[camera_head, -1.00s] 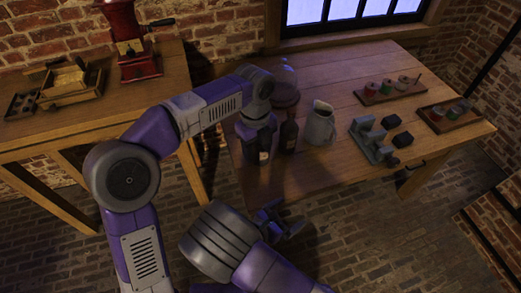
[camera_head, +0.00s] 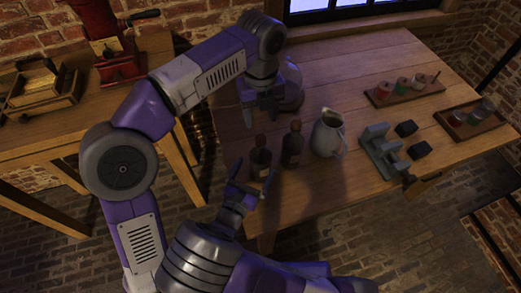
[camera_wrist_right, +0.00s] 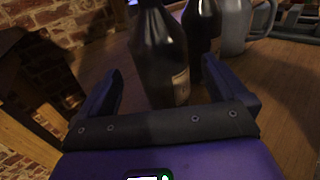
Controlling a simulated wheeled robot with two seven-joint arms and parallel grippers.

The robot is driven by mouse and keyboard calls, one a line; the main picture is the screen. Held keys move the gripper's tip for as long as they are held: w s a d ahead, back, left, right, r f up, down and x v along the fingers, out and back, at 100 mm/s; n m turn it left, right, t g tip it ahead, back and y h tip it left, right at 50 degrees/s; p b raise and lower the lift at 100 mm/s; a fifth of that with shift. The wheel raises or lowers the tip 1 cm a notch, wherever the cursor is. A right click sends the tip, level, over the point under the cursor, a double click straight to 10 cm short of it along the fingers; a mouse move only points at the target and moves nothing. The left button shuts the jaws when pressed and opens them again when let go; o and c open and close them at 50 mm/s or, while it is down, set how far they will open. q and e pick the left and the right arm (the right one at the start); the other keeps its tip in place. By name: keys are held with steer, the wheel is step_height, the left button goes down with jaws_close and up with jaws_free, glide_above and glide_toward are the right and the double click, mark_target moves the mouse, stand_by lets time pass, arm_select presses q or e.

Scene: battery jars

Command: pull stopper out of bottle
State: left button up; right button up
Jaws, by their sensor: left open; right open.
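Two dark bottles stand upright near the table's front left edge: the left bottle (camera_head: 261,160) and the right bottle (camera_head: 292,148). In the right wrist view the near bottle (camera_wrist_right: 160,55) stands beyond and between my right fingers, apart from them, with a second bottle (camera_wrist_right: 202,25) behind it. A stopper cannot be made out in the dark necks. My left gripper (camera_head: 263,119) is open, pointing down above the left bottle, apart from its top. My right gripper (camera_head: 247,181) is open at the table edge, low and just left of the left bottle; its fingers also show in the wrist view (camera_wrist_right: 162,88).
A grey jug (camera_head: 327,135) stands right of the bottles, and a glass dome (camera_head: 290,85) behind them. A grey stand (camera_head: 380,148) with dark blocks and two trays (camera_head: 455,126) (camera_head: 385,100) lie further right.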

mark_target(260, 137)
arm_select(q)
steer(key=shift+s+r, duration=0.1)
steer(key=shift+s, duration=0.25)
arm_select(e)
steer(key=shift+x, duration=3.35)
steer(key=shift+d+r, duration=0.1)
steer(key=shift+d, duration=0.05)
steer(key=shift+c, duration=0.5)
steer(key=c, duration=1.4)
arm_select(q)
steer(key=shift+o, duration=0.9)
steer(key=s+r+m+t, duration=0.2)
steer(key=s+r+t, duration=0.1)
steer(key=s+t, duration=0.15)
steer(key=shift+y, duration=0.3)
steer(key=x, duration=1.1)
steer(key=shift+d+f, duration=0.3)
steer(key=shift+d, duration=0.05)
